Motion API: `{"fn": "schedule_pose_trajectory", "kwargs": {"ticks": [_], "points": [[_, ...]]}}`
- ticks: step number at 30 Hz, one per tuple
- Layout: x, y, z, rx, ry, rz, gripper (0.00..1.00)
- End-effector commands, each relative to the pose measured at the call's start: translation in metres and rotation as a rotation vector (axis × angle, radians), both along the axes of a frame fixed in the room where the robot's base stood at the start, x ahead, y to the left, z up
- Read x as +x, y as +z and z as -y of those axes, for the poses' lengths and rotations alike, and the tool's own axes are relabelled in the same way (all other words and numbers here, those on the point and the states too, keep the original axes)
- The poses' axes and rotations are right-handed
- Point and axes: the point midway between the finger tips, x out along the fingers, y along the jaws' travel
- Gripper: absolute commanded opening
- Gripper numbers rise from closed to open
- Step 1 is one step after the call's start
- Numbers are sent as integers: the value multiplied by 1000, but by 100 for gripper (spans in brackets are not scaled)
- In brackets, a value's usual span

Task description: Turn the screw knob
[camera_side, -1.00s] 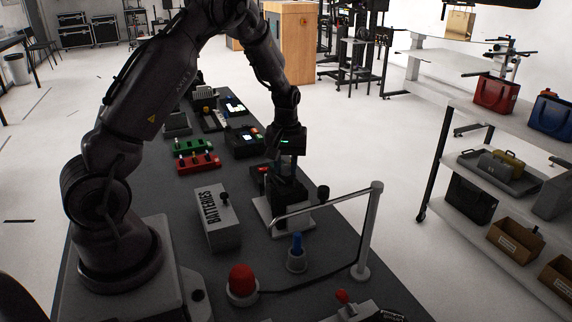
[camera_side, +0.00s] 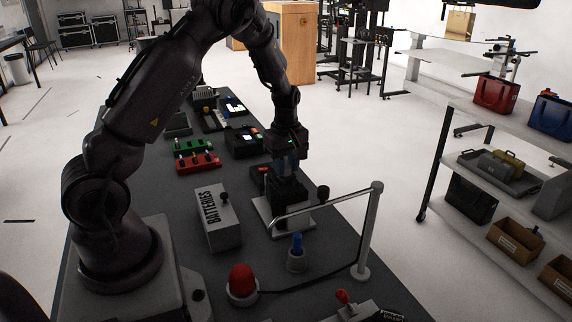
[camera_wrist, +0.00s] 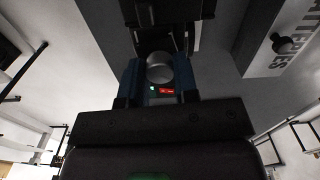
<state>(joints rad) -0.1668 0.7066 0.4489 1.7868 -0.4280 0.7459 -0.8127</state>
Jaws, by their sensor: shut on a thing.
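The screw knob (camera_wrist: 160,66) is a round grey metal knob, seen end-on in the wrist view between my two blue-padded fingers. My gripper (camera_side: 286,171) points down over a black device (camera_side: 289,193) that stands on a pale square base plate (camera_side: 302,219). The gripper is shut on the knob, with one finger on each side. A small green light and a red display (camera_wrist: 166,91) show just below the knob in the wrist view. In the side view my gripper hides the knob.
A metal post with a horizontal bar (camera_side: 371,225) stands close to the right of the base plate. The grey BATTERIES box (camera_side: 218,225) is to the left. A blue-topped knob (camera_side: 297,245) and a red dome button (camera_side: 242,280) sit in front.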

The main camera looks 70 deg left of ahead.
Motion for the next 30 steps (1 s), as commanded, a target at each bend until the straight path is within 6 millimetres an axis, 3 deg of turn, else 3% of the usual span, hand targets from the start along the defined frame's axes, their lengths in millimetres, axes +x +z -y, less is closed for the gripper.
{"fn": "schedule_pose_trajectory", "kwargs": {"ticks": [11, 12, 14, 23, 26, 30], "points": [[0, 1, 0, -2, 5, 0, 4], [0, 1, 0, -2, 5, 0, 30], [0, 1, 0, -1, 5, 0, 39], [0, 3, 0, 0, 4, 1, 39], [1, 12, 0, 0, 4, 2, 39], [1, 38, 0, 1, 2, 6, 39]]}}
